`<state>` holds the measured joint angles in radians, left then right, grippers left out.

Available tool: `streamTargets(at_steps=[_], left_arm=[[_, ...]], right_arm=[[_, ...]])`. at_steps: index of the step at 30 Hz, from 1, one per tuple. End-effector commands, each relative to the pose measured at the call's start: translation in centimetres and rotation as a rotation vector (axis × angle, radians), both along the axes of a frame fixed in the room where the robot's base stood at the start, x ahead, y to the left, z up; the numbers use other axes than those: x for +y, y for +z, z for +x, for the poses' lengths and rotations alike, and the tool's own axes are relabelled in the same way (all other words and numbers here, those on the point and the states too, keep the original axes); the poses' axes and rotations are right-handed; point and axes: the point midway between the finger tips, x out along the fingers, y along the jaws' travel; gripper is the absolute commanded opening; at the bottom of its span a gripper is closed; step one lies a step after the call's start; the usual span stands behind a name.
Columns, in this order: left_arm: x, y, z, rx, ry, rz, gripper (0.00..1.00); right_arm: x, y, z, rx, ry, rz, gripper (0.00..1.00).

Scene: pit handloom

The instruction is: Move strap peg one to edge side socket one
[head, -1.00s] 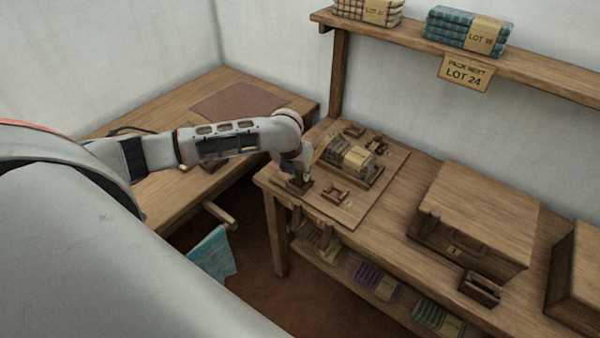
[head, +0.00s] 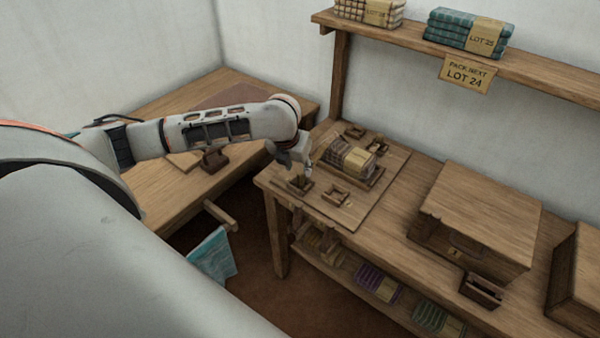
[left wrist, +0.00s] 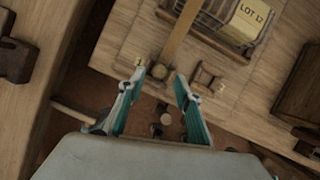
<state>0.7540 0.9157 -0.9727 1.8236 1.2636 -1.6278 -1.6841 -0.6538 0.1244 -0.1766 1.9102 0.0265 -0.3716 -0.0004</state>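My left gripper (head: 293,162) is above the near left corner of the board (head: 385,185) on the bench. In the left wrist view its two teal-padded fingers (left wrist: 159,80) are apart, with no clear grip on anything. A tan strap (left wrist: 178,38) runs from the banded bundle (left wrist: 245,18) down to a small wooden socket (left wrist: 150,76) just beyond the fingertips. A peg-like tan piece (head: 308,173) stands by that socket (head: 299,185) in the head view. A second socket (head: 335,195) sits to its right. I cannot tell how the peg is seated. My right gripper is out of view.
The bundle (head: 350,158) lies on a tray on the board. A wooden box (head: 475,215) stands to the right. A second table (head: 150,185) is at left across a gap. Folded cloths lie on the shelves above and below.

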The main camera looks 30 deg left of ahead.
Motion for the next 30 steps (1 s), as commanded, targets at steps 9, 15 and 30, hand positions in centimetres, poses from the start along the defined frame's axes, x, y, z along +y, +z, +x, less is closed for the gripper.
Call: streamTargets(at_steps=[9,15,30], left_arm=[[-0.3,4.9,-1.9,-0.002,-0.001,0.002,0.34],[-0.5,5.8,-2.4,0.000,0.000,0.000,0.34],[-0.5,5.8,-2.4,0.000,0.000,0.000,0.34]], right_arm=[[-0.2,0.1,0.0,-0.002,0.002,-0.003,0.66],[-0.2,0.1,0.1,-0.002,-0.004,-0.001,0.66],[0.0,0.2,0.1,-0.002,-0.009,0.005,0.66]])
